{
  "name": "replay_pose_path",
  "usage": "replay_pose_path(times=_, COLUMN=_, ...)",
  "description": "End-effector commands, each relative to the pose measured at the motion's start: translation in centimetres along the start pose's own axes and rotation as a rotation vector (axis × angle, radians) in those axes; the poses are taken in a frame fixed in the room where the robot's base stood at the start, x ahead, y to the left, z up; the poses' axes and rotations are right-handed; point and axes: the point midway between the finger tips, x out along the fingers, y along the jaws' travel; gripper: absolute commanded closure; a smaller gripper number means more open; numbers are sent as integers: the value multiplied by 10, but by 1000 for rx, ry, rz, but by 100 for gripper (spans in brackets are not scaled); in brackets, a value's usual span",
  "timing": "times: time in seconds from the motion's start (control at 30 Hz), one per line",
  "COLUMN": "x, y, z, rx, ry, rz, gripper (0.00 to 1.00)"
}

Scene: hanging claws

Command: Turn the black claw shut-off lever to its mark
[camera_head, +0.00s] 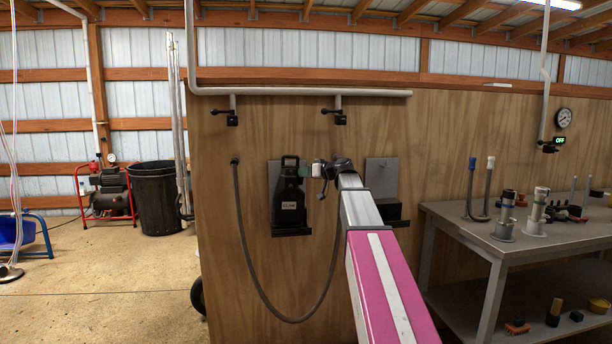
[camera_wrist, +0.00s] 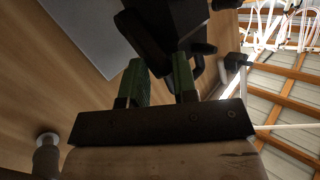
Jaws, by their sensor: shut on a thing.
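The black claw (camera_head: 289,212), a dark body with a pale label and a loop-shaped top, hangs upright on the plywood wall against a grey plate (camera_head: 274,174). My gripper (camera_head: 303,171) reaches it from the right at the upper part. Its green fingers are shut on a dark part there. In the wrist view my gripper (camera_wrist: 160,75) has its fingers either side of dark parts of the claw (camera_wrist: 178,22). I cannot make out which part is the lever or its angle, and I see no mark. My arm hides the wall to the right.
A grey hose (camera_head: 243,235) loops down the wall and back up near my gripper. A second grey plate (camera_head: 381,172) with an empty-looking black holder (camera_head: 397,210) is right of my arm. Black valves (camera_head: 340,118) hang from the pipe above. A workbench (camera_head: 470,222) stands at right.

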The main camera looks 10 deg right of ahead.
Motion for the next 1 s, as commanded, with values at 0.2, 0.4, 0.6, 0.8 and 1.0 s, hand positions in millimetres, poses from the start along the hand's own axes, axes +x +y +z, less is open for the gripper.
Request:
replay_pose_path(times=0.2, x=0, y=0, z=-1, rx=0, ry=3, rz=-1, gripper=57)
replay_pose_path(times=0.4, x=0, y=0, z=0, rx=0, ry=3, rz=-1, gripper=45)
replay_pose_path(times=0.6, x=-5, y=0, z=0, rx=-1, ry=3, rz=0, gripper=45)
replay_pose_path(times=0.8, x=-34, y=-1, z=1, rx=-1, ry=4, rz=1, gripper=45)
replay_pose_path(times=1.0, x=-72, y=-1, z=1, rx=0, ry=4, rz=1, gripper=45)
